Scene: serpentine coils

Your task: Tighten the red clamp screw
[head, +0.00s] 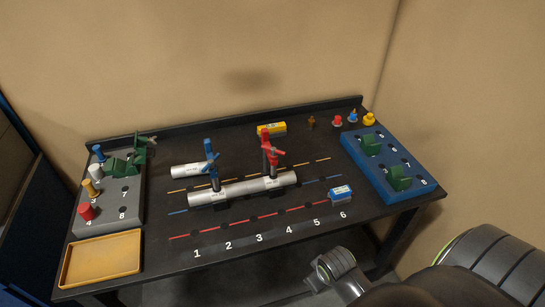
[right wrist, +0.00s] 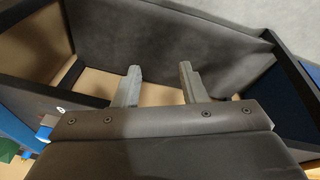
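The red clamp (head: 270,155) stands upright on the right part of the front grey pipe (head: 245,189), with its red screw and handle at the top. A blue clamp (head: 211,165) stands on the same pipe further left. My right gripper (right wrist: 160,84) has its fingers spread apart with nothing between them in the right wrist view. In the head view my right arm comes in at the lower right, and its hand is below the table's front edge, well apart from the red clamp. My left gripper is not in view.
A grey rack (head: 131,213) with colored pegs stands at left, above a yellow tray (head: 70,276). A blue rack (head: 412,186) with green blocks is at right. A blue-white box (head: 341,194), yellow box (head: 272,128) and small knobs (head: 337,121) also stand on the black table.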

